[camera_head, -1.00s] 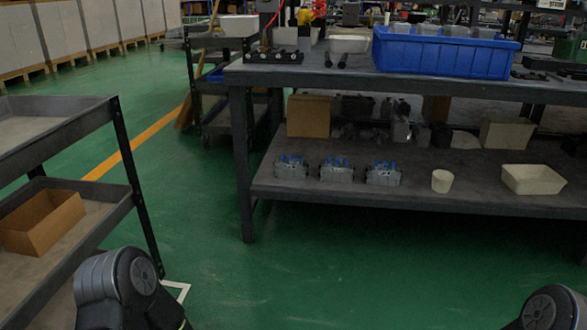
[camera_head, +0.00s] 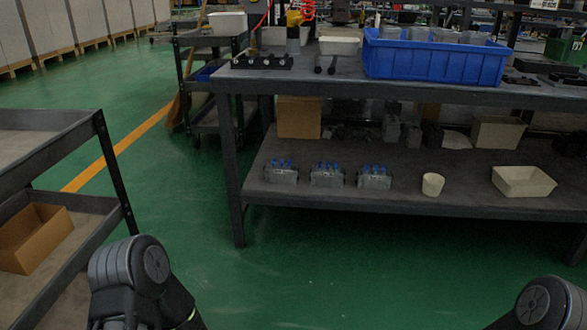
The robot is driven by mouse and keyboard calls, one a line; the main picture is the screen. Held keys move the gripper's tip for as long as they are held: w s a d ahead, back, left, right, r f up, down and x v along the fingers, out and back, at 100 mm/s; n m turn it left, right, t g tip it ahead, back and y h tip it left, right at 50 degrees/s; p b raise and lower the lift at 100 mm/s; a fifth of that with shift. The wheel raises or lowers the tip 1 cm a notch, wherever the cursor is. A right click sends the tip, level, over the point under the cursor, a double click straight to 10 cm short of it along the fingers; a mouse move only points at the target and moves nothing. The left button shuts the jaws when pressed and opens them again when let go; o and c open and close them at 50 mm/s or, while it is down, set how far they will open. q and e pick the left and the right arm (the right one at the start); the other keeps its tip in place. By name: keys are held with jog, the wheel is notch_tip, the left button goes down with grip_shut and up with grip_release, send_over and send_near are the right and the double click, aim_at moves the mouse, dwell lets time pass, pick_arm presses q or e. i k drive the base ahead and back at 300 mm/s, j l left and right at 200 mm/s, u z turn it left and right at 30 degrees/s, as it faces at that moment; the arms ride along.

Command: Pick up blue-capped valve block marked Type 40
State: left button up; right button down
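Three grey valve blocks with blue caps stand in a row on the lower shelf of the workbench: a left one (camera_head: 282,172), a middle one (camera_head: 327,176) and a right one (camera_head: 374,177). Their markings are too small to read, so I cannot tell which is Type 40. Parts of my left arm show at the bottom left and of my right arm at the bottom right. Neither gripper is in view. The blocks stand well away from both visible arm parts.
The lower shelf (camera_head: 400,198) also holds a white cup (camera_head: 432,184), a cream tray (camera_head: 523,181) and a cardboard box (camera_head: 299,117). A blue crate (camera_head: 435,62) sits on the bench top. A dark cart (camera_head: 112,180) stands at the left. Green floor before the bench is clear.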

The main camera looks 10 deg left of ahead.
aim_at(281, 171)
jog(key=i+z, duration=0.3)
jog(key=i, duration=0.25)
jog(key=i+j+z, duration=0.25)
jog(key=i, duration=0.3)
jog(key=l, duration=0.1)
